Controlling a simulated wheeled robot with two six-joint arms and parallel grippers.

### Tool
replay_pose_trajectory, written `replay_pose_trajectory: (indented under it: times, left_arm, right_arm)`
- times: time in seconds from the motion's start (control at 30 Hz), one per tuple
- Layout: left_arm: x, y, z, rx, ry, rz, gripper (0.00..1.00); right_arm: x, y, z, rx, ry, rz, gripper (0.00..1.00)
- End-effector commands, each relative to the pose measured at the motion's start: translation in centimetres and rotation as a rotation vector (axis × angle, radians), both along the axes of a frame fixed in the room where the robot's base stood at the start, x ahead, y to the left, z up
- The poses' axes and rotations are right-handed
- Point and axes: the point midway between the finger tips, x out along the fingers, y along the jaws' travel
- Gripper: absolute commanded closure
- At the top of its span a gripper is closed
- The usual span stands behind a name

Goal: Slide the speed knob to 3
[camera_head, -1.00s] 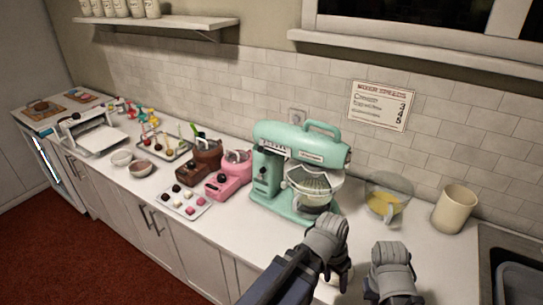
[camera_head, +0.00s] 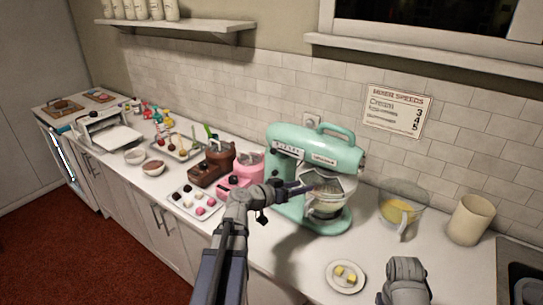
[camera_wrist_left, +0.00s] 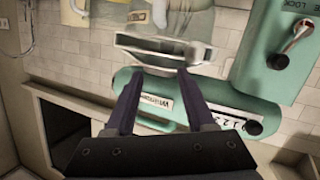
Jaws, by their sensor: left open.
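The mint-green stand mixer (camera_head: 345,155) stands on the counter. A pale numbered speed strip (camera_head: 287,151) runs along its head. In the left wrist view the strip (camera_wrist_left: 225,114) lies right of my fingers, with a small dark knob (camera_wrist_left: 255,127) at its right end. I cannot tell which number the knob marks. My left gripper (camera_head: 308,187) is open and empty, in front of the mixer near its bowl. In the left wrist view its two fingers (camera_wrist_left: 160,90) are spread over the mixer head, apart from the knob. Only part of my right arm shows at the bottom.
A speeds card (camera_head: 396,110) hangs on the tiled wall. A glass bowl with yellow contents (camera_head: 400,212) and a cream canister (camera_head: 470,219) stand right of the mixer. A small plate (camera_head: 333,281) lies in front. Brown (camera_head: 213,165) and pink (camera_head: 245,170) machines stand left.

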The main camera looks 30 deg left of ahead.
Motion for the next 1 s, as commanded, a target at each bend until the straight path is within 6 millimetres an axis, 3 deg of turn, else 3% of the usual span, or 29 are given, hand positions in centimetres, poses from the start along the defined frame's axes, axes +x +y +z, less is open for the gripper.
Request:
replay_pose_trajectory:
  times: [0.03,0.1,0.2,0.3,0.57,1.0]
  left_arm:
    - [0.0,2.9,0.8,-0.004,-0.051,0.06,0.45]
    - [-0.2,6.5,2.1,-0.006,-0.122,0.139,0.45]
    - [-0.8,10.7,3.5,-0.002,-0.197,0.234,0.45]
    - [-1.4,13.2,4.4,0.002,-0.24,0.294,0.45]
    - [-1.4,14.3,4.8,0.004,-0.261,0.32,0.45]
    - [4.7,13.8,4.8,0.004,-0.259,0.317,0.45]
  right_arm:
    - [0.0,0.0,-0.3,0.0,0.0,0.0,1.0]
    - [0.0,0.0,-0.4,0.0,0.0,0.0,1.0]
    - [0.0,0.0,-0.6,0.0,0.0,0.0,1.0]
    - [0.0,0.0,-0.6,0.0,0.0,0.0,1.0]
    - [0.0,0.0,-0.6,0.0,0.0,0.0,1.0]
    - [0.0,0.0,-0.6,0.0,0.0,0.0,1.0]
